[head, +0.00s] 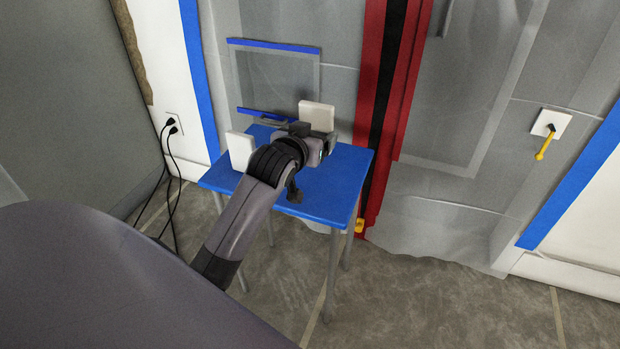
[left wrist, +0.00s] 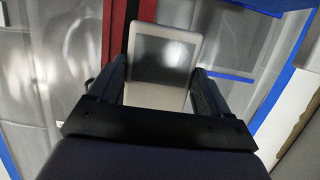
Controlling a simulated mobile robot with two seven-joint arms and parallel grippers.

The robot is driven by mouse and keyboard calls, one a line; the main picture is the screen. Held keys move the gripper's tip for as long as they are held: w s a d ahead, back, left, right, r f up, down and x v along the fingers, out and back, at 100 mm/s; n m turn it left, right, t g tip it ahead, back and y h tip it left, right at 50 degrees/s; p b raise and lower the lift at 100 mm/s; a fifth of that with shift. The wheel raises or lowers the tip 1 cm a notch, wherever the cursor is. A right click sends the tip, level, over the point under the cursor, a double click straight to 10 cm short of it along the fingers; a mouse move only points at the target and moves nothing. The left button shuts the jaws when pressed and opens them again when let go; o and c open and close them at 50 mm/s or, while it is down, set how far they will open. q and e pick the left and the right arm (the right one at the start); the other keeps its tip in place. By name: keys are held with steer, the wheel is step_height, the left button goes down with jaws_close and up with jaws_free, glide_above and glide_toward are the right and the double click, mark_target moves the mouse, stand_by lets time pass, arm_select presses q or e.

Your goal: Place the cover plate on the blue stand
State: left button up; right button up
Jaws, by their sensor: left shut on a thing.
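The blue stand (head: 325,195) is a small table with a flat blue top and grey legs. My left gripper (head: 322,136) is over its top near the back right. It is shut on a white, squarish cover plate (head: 316,114), which stands up beyond the fingers. In the left wrist view the plate (left wrist: 165,58) sits between both fingers, with a pale border and a dark grey middle. I cannot tell whether it touches the stand. A second white plate (head: 240,151) stands upright at the stand's left side, partly hidden by my arm. My right gripper is not in view.
A plastic-covered wall (head: 440,200) with a red and black strip (head: 385,75) is behind the stand. Black cords (head: 173,155) hang from an outlet at the left. A white wall plate with a yellow piece (head: 543,146) is at the right. The stand's front right top is clear.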

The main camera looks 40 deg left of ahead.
arm_select(q)
step_height(320, 180, down, 6)
steer(key=shift+f+b, duration=0.25)
steer(key=shift+b, duration=0.5)
step_height(320, 180, down, 4)
steer(key=shift+r+b, duration=0.2)
steer(key=shift+b, duration=0.45)
steer(key=shift+f, duration=0.2)
steer(key=shift+r, duration=0.1)
steer(key=shift+f, duration=0.2)
steer(key=o, duration=1)
steer(key=shift+c, duration=0.2)
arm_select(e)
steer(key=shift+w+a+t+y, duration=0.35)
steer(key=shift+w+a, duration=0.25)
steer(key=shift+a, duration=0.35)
arm_select(q)
steer(key=shift+r, duration=0.1)
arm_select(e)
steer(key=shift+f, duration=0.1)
